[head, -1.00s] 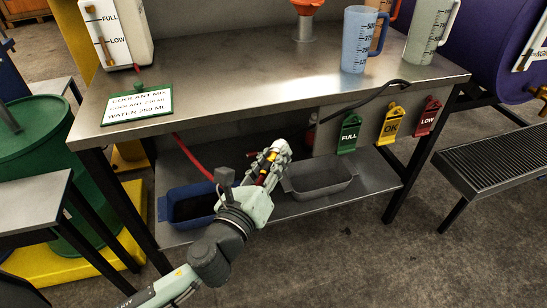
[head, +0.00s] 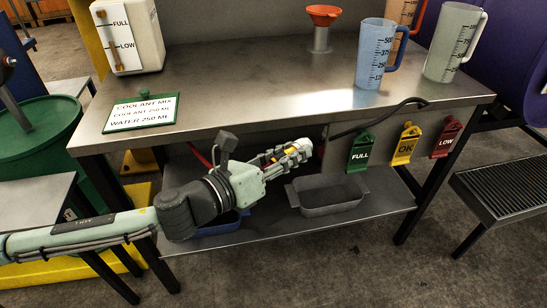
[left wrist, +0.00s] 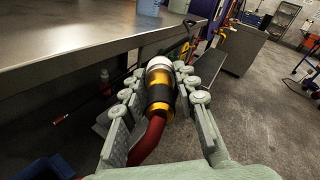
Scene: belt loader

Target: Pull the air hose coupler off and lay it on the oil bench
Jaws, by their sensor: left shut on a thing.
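My left gripper (head: 297,150) is shut on the air hose coupler (head: 268,157), in front of the bench and below the level of its top. In the left wrist view the coupler (left wrist: 159,88) is a gold cylinder with a black band and a pale rounded end, lying between the fingers (left wrist: 160,80). A red hose (left wrist: 148,142) runs from its near end. The pale end touches nothing that I can see. The steel oil bench (head: 250,85) has a broad top with clear metal at the middle and front. My right gripper is not in view.
On the bench stand a white tank (head: 128,35), a coolant sign (head: 142,112), an orange funnel (head: 324,14) and several measuring jugs, one blue (head: 374,55). A grey tray (head: 325,208) sits on the lower shelf. Green, yellow and red tags (head: 407,146) hang at the front edge.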

